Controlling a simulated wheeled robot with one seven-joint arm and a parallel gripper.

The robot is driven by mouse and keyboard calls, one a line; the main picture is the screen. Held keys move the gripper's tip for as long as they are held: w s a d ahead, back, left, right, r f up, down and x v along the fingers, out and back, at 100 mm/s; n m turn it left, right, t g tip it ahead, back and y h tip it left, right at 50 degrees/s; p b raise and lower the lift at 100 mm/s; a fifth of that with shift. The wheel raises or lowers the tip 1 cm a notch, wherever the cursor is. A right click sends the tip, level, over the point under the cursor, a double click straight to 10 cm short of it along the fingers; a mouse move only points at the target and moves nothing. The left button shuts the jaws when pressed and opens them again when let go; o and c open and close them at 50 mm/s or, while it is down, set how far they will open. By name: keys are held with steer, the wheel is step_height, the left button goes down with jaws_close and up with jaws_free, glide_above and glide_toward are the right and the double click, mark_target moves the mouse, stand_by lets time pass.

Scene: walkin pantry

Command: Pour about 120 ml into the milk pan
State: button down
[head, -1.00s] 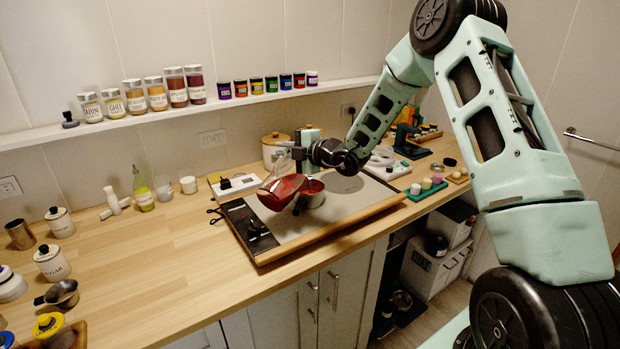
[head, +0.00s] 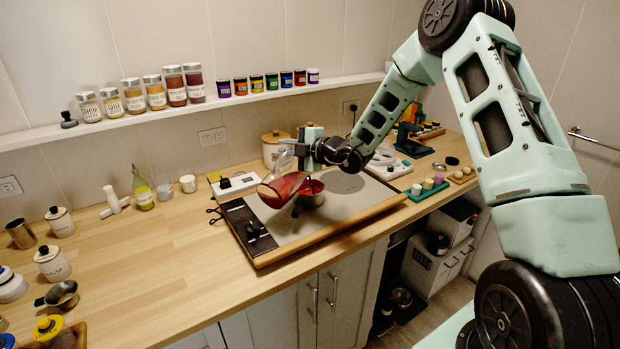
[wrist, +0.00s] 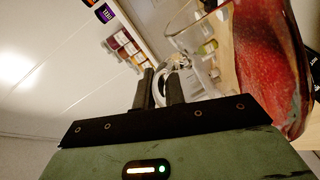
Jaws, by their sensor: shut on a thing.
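My gripper (head: 312,150) is shut on the handle of a clear glass jug (head: 283,187) holding red liquid. In the wrist view the fingers (wrist: 160,88) close on the glass handle, and the jug's red contents (wrist: 268,70) fill the right side. The jug is strongly tilted, beside and partly above the milk pan (head: 313,199). The small metal pan stands on the grey-topped board, and red shows inside it. I cannot make out a falling stream or the exact level in the pan.
The grey-topped board (head: 345,207) has a dark left strip. A white scale-like device (head: 233,185) sits behind its left edge. A lidded canister (head: 273,150) stands behind the jug.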

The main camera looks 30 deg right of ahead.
steer(key=shift+s+a+r, duration=0.1)
steer(key=shift+a, duration=0.05)
steer(key=shift+r, duration=0.1)
stand_by(0.6)
